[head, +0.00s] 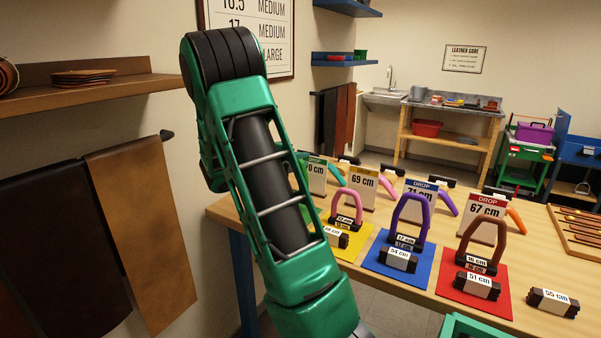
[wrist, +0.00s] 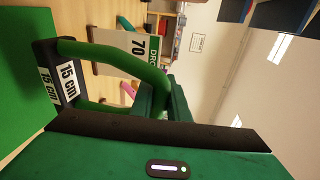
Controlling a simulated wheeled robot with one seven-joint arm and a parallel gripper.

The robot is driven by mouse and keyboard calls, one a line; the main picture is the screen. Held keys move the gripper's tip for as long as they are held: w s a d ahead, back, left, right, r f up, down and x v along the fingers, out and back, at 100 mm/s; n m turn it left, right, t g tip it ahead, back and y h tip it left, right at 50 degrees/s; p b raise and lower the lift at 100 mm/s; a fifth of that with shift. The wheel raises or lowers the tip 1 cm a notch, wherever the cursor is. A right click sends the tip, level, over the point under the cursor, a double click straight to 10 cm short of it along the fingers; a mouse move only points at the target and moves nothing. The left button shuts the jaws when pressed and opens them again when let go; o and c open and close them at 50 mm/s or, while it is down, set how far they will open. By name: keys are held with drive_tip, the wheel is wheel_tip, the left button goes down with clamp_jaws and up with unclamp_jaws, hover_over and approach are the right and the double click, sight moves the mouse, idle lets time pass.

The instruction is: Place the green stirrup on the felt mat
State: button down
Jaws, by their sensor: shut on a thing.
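The green stirrup (wrist: 125,55) shows in the wrist view, which is turned on its side. It is a green arch with a black tread marked 15 cm. My gripper (wrist: 163,97) is shut on the top of the arch. A green felt mat (wrist: 22,85) fills the left of the wrist view, beyond the tread. I cannot tell whether the tread touches it. In the head view my arm hides the gripper, the stirrup and the green mat.
A 70 cm card (head: 315,175) stands behind my arm. Yellow (head: 352,245), blue (head: 379,266) and red (head: 473,299) mats hold other stirrups and labelled dark blocks on the wooden table. A loose 55 cm block (head: 552,303) lies right of the red mat. Leather hangs at left.

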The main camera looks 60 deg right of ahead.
drive_tip(key=shift+f, duration=2.05)
drive_tip(key=c, duration=1.7)
unclamp_jaws()
